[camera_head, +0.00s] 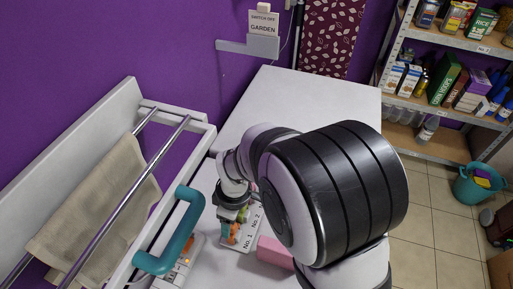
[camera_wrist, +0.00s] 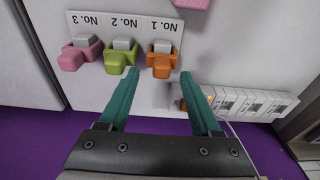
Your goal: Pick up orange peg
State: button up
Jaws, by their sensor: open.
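The orange peg (camera_wrist: 162,65) sits on the white plate (camera_wrist: 140,18) by the "No. 1" label, beside a grey block, in the wrist view. My gripper (camera_wrist: 159,74) is open, with its two teal fingers reaching toward the peg. The peg appears between the fingertips, with a gap on both sides. I cannot tell the remaining distance in depth. In the head view my gripper (camera_head: 233,212) points down over the plate, and the orange peg (camera_head: 233,232) shows partly just below it.
A green peg (camera_wrist: 117,62) and a pink peg (camera_wrist: 73,60) stand beside the orange one. A breaker row (camera_wrist: 240,103) lies to the right. In the head view, a pink block (camera_head: 275,252) and a teal handle (camera_head: 178,235) are near the arm. The table behind is clear.

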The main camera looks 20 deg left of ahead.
aim_at(232, 229)
jog(key=f, duration=0.6)
jog(key=shift+s+a, duration=0.1)
jog(key=shift+a, duration=0.1)
jog(key=shift+r, duration=0.1)
jog(key=c, duration=1)
